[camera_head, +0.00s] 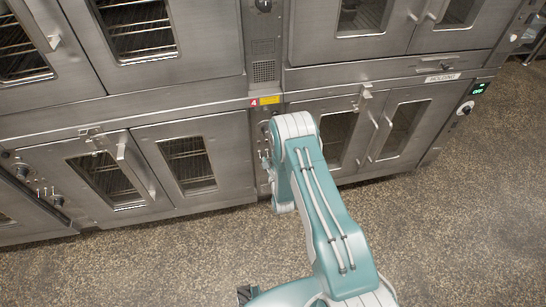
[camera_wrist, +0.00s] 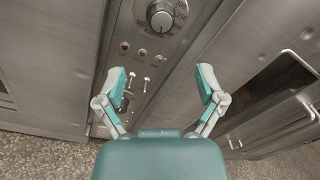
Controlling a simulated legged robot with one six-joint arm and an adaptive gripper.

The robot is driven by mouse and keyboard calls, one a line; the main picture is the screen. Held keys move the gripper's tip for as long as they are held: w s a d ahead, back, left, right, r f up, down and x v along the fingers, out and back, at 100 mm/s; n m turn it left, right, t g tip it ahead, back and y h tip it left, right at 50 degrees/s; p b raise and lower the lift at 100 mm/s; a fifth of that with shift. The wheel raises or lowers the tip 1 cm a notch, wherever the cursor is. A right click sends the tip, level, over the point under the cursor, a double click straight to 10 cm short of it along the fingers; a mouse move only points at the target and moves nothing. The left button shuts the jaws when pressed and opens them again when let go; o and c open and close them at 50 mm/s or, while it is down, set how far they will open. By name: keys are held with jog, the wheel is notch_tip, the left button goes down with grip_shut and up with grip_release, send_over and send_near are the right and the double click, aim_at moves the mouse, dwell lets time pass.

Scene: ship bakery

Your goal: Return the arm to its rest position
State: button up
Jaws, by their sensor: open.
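My gripper (camera_wrist: 161,88) is in the wrist view, with its two teal-padded fingers spread wide and nothing between them. Beyond the fingers is an oven control panel (camera_wrist: 143,50) with a round dial (camera_wrist: 160,16), small red lights and toggle switches. In the head view my teal and white arm reaches forward from the bottom toward the lower ovens and bends down at its far end. The gripper itself is mostly hidden behind the arm there.
Stacked steel ovens (camera_head: 190,160) with windowed doors fill the back. A lower right oven (camera_head: 385,130) has upright door handles and a green lit display (camera_head: 479,88). The speckled floor (camera_head: 460,220) is clear to the right and at the front left.

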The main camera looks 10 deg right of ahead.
jog(key=shift+s, duration=0.1)
dwell(0.4)
jog(key=w+r+n+g, duration=0.2)
jog(key=r+n, duration=0.3)
jog(key=r, duration=0.6)
jog(key=w+r+n+g, duration=0.2)
jog(key=r+n, duration=0.3)
jog(key=r, duration=0.6)
jog(key=s+r+n+g, duration=0.3)
jog(key=s+r+n, duration=0.5)
jog(key=s+r, duration=0.4)
jog(key=s+r+n+g, duration=0.2)
jog(key=s+r+n, duration=0.2)
jog(key=s, duration=1)
jog(key=s+r+n+g, duration=0.3)
jog(key=s+n, duration=0.5)
jog(key=s, duration=0.5)
jog(key=shift+s+d+r+n+y, duration=0.15)
jog(key=shift+s+r+n+y, duration=0.15)
jog(key=shift+s+r, duration=0.1)
